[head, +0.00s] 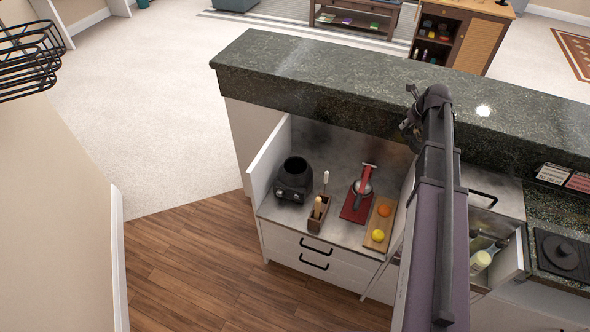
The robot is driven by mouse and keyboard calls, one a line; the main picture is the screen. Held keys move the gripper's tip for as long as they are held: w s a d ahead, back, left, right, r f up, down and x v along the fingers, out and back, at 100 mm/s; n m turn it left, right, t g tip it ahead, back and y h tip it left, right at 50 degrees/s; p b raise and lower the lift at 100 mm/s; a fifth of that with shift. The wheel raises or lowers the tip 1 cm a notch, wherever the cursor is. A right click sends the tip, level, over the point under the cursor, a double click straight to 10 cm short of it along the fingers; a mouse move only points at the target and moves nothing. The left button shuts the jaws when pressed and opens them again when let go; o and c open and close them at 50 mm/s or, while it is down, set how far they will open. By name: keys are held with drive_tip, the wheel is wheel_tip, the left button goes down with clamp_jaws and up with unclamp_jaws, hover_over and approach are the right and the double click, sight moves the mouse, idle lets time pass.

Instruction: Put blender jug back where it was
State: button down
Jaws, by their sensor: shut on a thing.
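The black blender base (293,180) stands upright at the left end of the grey worktop, with an open round socket on top and no jug on it. My gripper (408,120) is partly in view at the far end of my arm, above the worktop's back right and in front of the raised green counter. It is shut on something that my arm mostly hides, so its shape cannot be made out. I see no blender jug clearly anywhere. My gripper is well to the right of the blender base.
Right of the base stand a wooden utensil holder (317,214), a red-handled tool on a red board (354,205) and a wooden board (374,240) with an orange and a lemon. The raised green stone counter (330,80) runs behind. An open drawer (513,259) is at right.

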drive_tip(key=a+f+n+b, duration=0.2)
drive_tip(key=a+f+b, duration=0.1)
drive_tip(key=a, duration=1.2)
drive_tip(key=a+f+n+g+y+b, duration=0.1)
drive_tip(key=a+f+n+b, duration=0.2)
drive_tip(key=a, duration=1.2)
drive_tip(key=a+f+n+g+y+b, duration=0.1)
drive_tip(key=a+f+n+b, duration=0.1)
drive_tip(key=a, duration=1.3)
drive_tip(key=shift+s+f+n+b, duration=0.4)
drive_tip(key=shift+f+b, duration=0.4)
drive_tip(key=shift+f, duration=0.25)
wheel_tip(320, 180, down, 6)
drive_tip(key=b, duration=0.6)
drive_tip(key=shift+f, duration=0.15)
drive_tip(key=shift+d+f, duration=0.1)
drive_tip(key=shift+f+b, duration=1.75)
drive_tip(key=shift+b, duration=0.25)
drive_tip(key=shift+f, duration=0.15)
